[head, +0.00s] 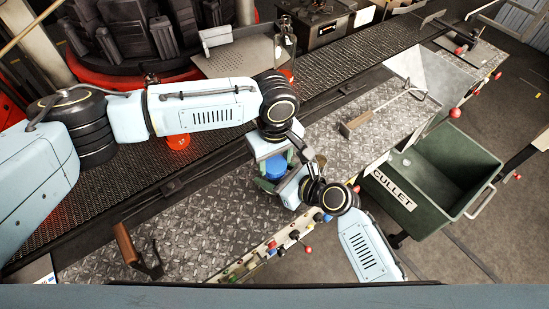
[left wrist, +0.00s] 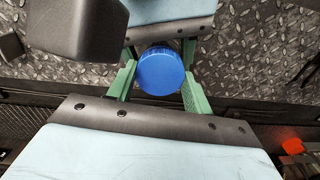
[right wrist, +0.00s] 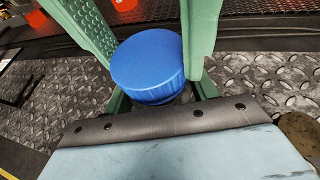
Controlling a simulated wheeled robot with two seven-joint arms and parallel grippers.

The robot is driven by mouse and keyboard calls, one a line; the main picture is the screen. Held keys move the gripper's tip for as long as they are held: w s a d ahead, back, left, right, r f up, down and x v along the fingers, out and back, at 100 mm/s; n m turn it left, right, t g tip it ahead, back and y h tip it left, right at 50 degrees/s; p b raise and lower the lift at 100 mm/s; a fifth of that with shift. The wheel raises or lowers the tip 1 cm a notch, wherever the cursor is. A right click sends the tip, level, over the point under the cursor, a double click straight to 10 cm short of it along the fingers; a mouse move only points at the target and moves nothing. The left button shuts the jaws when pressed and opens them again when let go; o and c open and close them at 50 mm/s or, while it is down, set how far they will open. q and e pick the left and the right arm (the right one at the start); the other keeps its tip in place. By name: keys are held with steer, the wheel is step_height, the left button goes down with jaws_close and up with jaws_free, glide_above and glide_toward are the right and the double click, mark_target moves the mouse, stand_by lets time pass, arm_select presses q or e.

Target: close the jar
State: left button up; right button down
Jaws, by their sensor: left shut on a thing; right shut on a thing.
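The blue lid (head: 276,166) is round and ribbed. It sits between the green fingers of my left gripper (head: 270,170), which is shut on it; the lid shows from above in the left wrist view (left wrist: 161,71). In the right wrist view the lid (right wrist: 148,64) has the left gripper's fingers on both sides. My right gripper (head: 283,184) comes from the lower right, lower than the left one, and is shut on the jar. The jar (right wrist: 186,95) is mostly hidden under the lid and behind fingers. I cannot tell whether the lid is seated on it.
A diamond-plate bench (head: 190,215) lies below the grippers, with a wood-handled tool (head: 128,246) on it. A long-handled tool (head: 357,122) lies farther right. A dark conveyor (head: 333,62) runs behind, with an orange-red piece (head: 178,141). A green cullet bin (head: 440,170) stands right.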

arm_select(q)
steer(key=shift+m, duration=1)
steer(key=o, duration=1.1)
steer(key=shift+r, duration=2.3)
steer(key=shift+c, duration=0.4)
